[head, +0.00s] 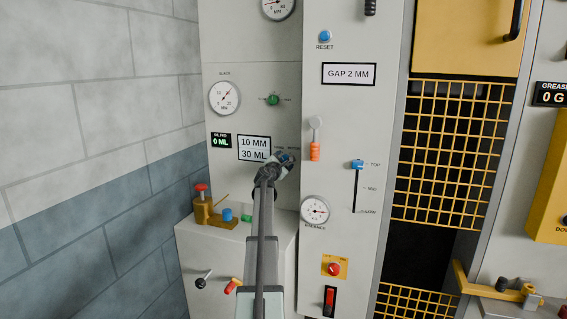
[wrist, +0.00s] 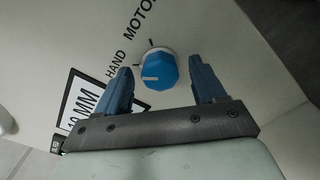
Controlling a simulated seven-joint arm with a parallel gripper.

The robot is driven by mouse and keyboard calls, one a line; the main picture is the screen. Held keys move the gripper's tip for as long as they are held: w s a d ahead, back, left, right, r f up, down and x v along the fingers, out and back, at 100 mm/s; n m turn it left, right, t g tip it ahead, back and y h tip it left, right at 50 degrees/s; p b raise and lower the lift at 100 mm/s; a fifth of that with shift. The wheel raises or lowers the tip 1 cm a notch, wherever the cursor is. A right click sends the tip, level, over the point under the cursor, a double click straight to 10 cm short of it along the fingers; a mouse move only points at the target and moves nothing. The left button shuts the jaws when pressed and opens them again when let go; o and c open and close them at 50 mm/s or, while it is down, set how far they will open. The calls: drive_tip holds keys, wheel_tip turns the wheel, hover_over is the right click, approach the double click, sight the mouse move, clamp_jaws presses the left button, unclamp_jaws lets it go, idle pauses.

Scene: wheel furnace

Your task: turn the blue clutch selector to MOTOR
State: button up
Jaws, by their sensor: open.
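The blue clutch selector (wrist: 160,70) is a round knob on a pale panel, with the words HAND and MOTOR printed beside it. A short white mark on its face points left in the wrist view, nearer HAND than MOTOR. My gripper (wrist: 163,84) is open, with one finger on each side of the knob. I cannot tell whether either finger touches it. In the head view my gripper (head: 280,160) is at the panel and hides most of the selector and part of its labels.
A sign reading 10 MM 30 ML (head: 254,148) is just left of my gripper. A green knob (head: 273,99) is above. An orange-handled lever (head: 315,150) and a blue slider (head: 358,164) are on the panel to the right. A dial gauge (head: 315,210) is below right.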

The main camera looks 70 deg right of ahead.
drive_tip(key=c, duration=1)
drive_tip(key=shift+c, duration=0.2)
drive_tip(key=shift+m, duration=0.3)
drive_tip(key=m, duration=1.3)
drive_tip(key=shift+f, duration=0.1)
drive_tip(key=shift+m, duration=0.3)
drive_tip(key=o, duration=1)
